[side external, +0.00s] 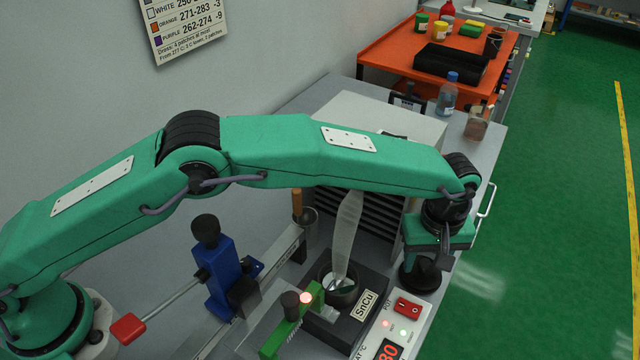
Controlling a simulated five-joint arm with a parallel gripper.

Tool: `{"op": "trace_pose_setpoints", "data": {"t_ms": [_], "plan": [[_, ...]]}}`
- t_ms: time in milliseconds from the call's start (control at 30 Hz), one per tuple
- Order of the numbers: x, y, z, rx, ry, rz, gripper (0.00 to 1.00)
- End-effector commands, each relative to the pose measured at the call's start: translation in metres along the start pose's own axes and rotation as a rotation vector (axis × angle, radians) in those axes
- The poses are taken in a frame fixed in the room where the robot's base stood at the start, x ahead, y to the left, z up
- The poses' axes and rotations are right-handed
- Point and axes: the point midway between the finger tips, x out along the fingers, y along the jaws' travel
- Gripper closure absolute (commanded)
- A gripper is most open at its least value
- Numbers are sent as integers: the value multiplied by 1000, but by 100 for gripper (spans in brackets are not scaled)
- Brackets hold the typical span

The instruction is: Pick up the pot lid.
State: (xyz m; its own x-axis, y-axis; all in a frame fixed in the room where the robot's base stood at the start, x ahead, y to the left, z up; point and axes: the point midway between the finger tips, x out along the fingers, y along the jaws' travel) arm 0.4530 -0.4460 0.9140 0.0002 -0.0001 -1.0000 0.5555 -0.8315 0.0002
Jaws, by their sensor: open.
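What looks like the pot lid, a dark round piece with a raised middle (420,281), sits at the right end of the pot unit. My gripper (428,257) points down directly over it, with its jaws open. The jaws are close to the top of the lid, and I cannot tell whether they touch it or stand around its knob. The green hand hides part of the lid's top. The solder pot (351,299) stands to the left in a dark block marked SnCu, uncovered, with shiny metal inside.
A pale translucent strip (346,235) rises above the pot. A green clamp (288,329) and a blue upright fixture (217,270) stand left. A control box with a red switch (408,306) is close in front. Bottles stand behind; an orange table (385,54) is farther back.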

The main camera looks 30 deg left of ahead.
Motion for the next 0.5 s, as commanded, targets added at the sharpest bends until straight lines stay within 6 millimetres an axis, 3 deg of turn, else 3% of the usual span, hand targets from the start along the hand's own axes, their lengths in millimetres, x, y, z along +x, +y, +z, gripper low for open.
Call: {"op": "trace_pose_setpoints", "data": {"t_ms": [100, 333, 500], "plan": [[0, 0, 0, 0, 0, 0, 53], [0, 0, 0, 0, 0, 0, 98], [0, 0, 0, 0, 0, 1, 100]]}}
